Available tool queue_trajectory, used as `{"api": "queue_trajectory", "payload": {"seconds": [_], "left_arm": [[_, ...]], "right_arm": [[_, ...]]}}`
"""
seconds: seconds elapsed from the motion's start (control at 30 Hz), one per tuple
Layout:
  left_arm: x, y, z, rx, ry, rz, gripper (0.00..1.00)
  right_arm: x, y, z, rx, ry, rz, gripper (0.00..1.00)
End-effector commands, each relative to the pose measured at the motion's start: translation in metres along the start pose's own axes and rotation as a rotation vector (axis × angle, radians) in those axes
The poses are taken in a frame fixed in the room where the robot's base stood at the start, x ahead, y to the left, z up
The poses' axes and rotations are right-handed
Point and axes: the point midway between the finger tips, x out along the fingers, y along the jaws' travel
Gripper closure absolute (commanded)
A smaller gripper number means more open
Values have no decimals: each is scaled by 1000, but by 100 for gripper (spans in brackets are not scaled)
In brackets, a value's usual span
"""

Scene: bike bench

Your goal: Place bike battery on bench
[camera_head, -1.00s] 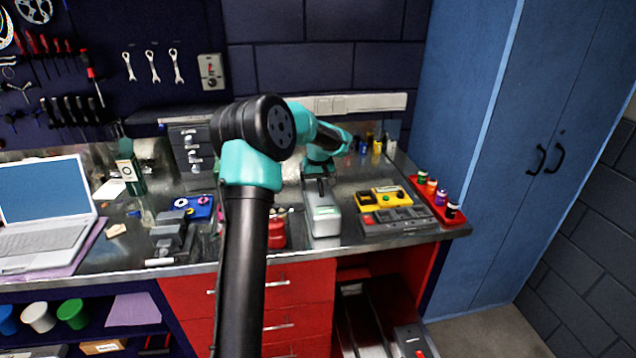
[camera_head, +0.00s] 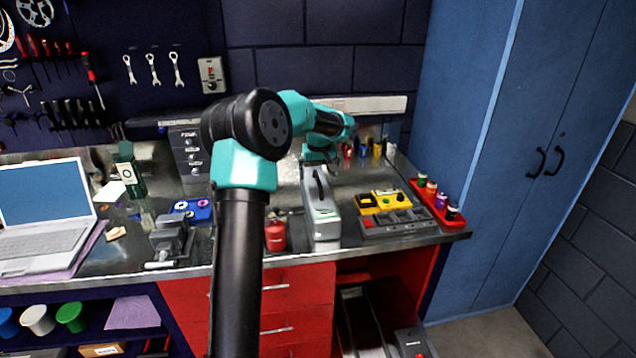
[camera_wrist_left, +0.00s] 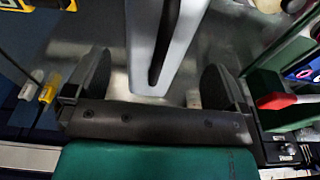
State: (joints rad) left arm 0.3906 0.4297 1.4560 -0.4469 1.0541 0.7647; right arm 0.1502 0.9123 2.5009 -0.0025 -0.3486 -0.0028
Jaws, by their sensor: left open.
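The bike battery (camera_head: 323,222), a long light-grey block with a black handle on top, rests on the metal bench top (camera_head: 292,185). In the left wrist view the battery (camera_wrist_left: 146,60) with its dark handle lies ahead of the jaws. My left gripper (camera_head: 318,158) is above the battery's far end in the head view, apart from the handle. In the left wrist view its two dark fingers (camera_wrist_left: 156,65) are spread wide with nothing gripped. My right gripper does not show.
A yellow case (camera_head: 385,201) and a grey tray (camera_head: 400,221) sit right of the battery, with a red rack of bottles (camera_head: 437,200) beyond. A red canister (camera_head: 276,235) stands close on its left. A laptop (camera_head: 45,210) is at far left.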

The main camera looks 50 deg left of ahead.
Motion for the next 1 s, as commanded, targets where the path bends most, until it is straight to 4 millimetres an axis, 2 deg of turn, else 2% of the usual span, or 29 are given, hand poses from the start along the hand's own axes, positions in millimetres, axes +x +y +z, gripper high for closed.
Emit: {"api": "queue_trajectory", "payload": {"seconds": [0.03, 0.2, 0.33, 0.5, 1.0], "left_arm": [[-11, 0, -1, -1, 4, 3, 0], [-41, 0, 0, 1, 3, 2, 0], [-54, 0, 0, 1, 2, 1, 0], [-60, 0, 0, 1, 0, 0, 0], [-60, 0, 0, 1, 0, 0, 0]], "right_arm": [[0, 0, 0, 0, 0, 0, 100], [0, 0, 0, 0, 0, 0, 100], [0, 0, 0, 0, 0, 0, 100], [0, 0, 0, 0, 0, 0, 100], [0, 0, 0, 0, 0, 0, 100]]}}
